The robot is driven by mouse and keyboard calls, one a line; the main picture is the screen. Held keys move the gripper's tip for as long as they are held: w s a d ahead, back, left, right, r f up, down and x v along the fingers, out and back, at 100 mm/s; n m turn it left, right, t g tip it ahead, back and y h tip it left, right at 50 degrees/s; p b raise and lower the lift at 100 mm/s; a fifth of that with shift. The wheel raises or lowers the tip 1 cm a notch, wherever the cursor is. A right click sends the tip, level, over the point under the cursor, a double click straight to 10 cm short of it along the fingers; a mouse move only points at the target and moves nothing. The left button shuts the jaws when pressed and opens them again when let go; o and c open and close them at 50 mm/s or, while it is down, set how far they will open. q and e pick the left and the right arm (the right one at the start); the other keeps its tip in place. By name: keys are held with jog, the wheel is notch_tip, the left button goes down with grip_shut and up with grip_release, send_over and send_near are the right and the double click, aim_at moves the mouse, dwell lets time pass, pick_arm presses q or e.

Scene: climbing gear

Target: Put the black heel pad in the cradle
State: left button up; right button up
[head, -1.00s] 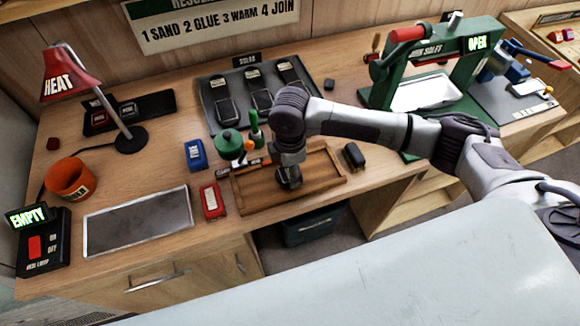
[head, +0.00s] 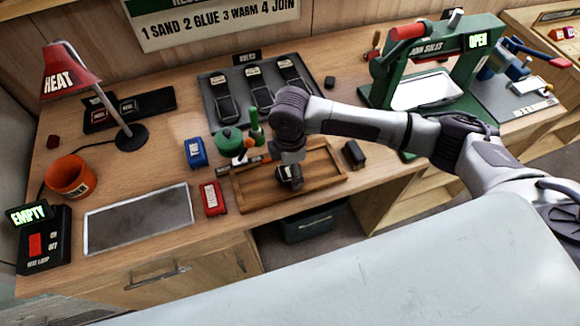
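My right gripper (head: 290,182) points down into a shallow wooden tray (head: 325,178) at the front middle of the bench. A small dark item with a pale patch shows at its fingertips. I cannot tell whether it is the heel pad or part of the gripper, nor whether it is held. A black block (head: 354,155) lies just right of the tray. Two small dark pieces with labels (head: 98,113) sit on a black holder (head: 158,101) behind the lamp. I cannot tell for sure which piece is the heel pad or which holder is the cradle. My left gripper is out of view.
A blue block (head: 195,153) and a red block (head: 211,199) lie left of the tray, with a green pot (head: 230,143) behind. A grey tray holds dark soles (head: 261,92). A green press (head: 440,65) stands right. A flat grey plate (head: 138,219) lies front left.

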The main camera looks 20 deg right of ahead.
notch_tip(320, 180, up, 12)
jog(key=b, duration=0.2)
dwell(0.6)
